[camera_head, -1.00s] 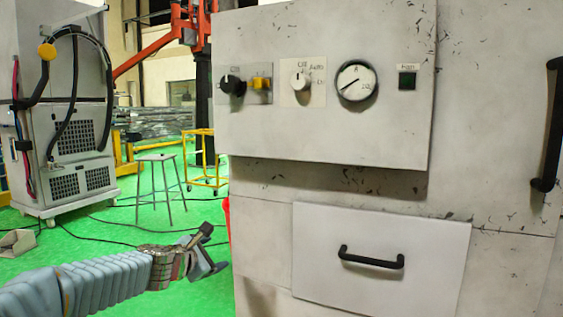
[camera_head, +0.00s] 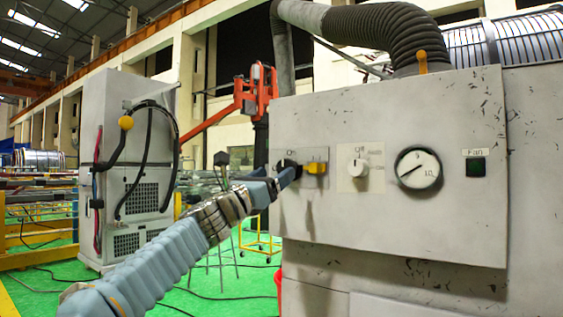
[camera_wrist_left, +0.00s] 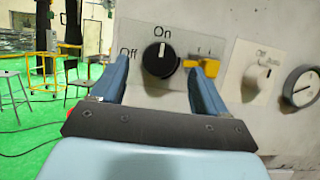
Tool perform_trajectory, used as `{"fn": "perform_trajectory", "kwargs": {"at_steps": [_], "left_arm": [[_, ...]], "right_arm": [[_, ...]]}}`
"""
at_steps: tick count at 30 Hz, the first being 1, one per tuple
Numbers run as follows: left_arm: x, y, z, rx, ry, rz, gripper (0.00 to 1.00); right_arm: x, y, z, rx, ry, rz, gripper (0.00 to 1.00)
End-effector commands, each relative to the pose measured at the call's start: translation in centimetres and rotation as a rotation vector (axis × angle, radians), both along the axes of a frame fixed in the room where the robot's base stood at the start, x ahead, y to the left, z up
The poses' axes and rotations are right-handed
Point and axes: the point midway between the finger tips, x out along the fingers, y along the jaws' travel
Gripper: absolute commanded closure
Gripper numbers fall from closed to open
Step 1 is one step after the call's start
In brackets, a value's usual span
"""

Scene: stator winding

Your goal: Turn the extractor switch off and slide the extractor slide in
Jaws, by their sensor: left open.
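The black rotary switch (camera_wrist_left: 160,59) sits on the grey cabinet front, with "On" printed above it and "Off" at its left. Its white mark points up at "On". My left gripper (camera_wrist_left: 159,78) is open, with one blue finger on each side of the switch; I cannot tell whether they touch it. In the head view my left gripper (camera_head: 284,180) is at the panel and partly hides the switch. An orange handle (camera_head: 422,62) stands upright on the cabinet top, by the ribbed duct; I cannot tell whether it belongs to the extractor slide. My right gripper is not in view.
A yellow switch (camera_head: 316,168) is close to the right of the black one. Further right are a white knob (camera_head: 358,168), a round gauge (camera_head: 418,170) and a green fan button (camera_head: 475,166). The ribbed duct (camera_head: 390,28) rises above the cabinet (camera_head: 440,225).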

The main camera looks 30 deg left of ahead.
Motion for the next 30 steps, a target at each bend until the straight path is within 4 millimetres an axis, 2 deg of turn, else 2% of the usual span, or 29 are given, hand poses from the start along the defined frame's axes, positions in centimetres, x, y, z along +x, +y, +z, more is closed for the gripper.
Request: {"fn": "perform_trajectory", "kwargs": {"at_steps": [1,6,18,28,30], "left_arm": [[1.0,-0.1,0.8,0.001,0.002,-0.001,0.26],[3.0,-0.3,1.4,0.001,0.001,0.0,0.26],[3.6,-0.3,1.4,0.001,0.001,0.0,0.27],[3.6,-0.3,1.4,0.001,0.001,0.0,0.78],[3.6,-0.3,1.4,0.001,0.001,0.0,0.82]], "right_arm": [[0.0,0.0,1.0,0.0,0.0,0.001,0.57],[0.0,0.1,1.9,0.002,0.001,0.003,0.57],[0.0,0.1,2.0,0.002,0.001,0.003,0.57],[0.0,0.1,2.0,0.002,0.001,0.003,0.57],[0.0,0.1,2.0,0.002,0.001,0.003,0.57]]}}
